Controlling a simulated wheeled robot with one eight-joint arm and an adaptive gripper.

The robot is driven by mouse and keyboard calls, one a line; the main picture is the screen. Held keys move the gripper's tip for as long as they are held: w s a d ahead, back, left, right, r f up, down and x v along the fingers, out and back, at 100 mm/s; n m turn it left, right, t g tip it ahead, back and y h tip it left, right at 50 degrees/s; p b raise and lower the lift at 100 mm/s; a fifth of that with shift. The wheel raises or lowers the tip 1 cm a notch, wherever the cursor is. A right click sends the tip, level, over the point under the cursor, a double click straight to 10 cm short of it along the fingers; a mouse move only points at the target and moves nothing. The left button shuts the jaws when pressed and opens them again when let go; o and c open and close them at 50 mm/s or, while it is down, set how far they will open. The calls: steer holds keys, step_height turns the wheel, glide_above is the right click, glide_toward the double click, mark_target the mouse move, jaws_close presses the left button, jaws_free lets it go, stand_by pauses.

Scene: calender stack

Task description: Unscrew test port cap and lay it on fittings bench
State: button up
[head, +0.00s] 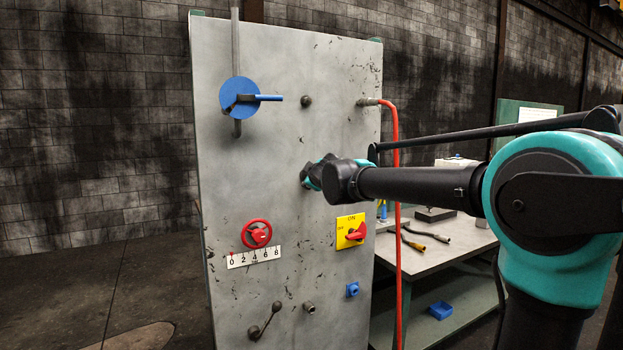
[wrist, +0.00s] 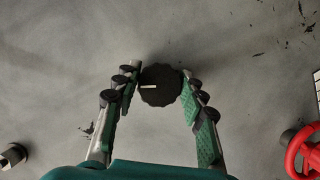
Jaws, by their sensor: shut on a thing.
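The test port cap (wrist: 161,86) is a dark, scalloped round cap with a short white mark, seen face-on in the wrist view against the grey panel. My gripper (wrist: 161,91) is shut on it, with one finger on each side. In the head view my gripper (head: 313,173) is at the middle of the panel, and the cap is hidden there. I cannot tell whether the cap is still threaded on its port. The fittings bench (head: 440,258) is the grey table right of the panel, partly hidden behind my arm.
The upright panel (head: 290,60) carries a blue valve (head: 239,97), a red handwheel (head: 257,233) over a number scale and a yellow switch plate (head: 351,231). A red hose (head: 397,200) hangs between panel and bench. Tools (head: 425,243) lie on the bench; its front is clear.

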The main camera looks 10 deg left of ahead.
stand_by(0.3)
steer(key=shift+n+t, duration=0.5)
steer(key=shift+n, duration=0.4)
steer(key=shift+h, duration=0.3)
steer(key=shift+n+t, duration=0.4)
steer(key=shift+n, duration=0.4)
steer(key=shift+r+n+t, duration=0.1)
steer(key=shift+n+t, duration=0.3)
steer(key=shift+n, duration=0.6)
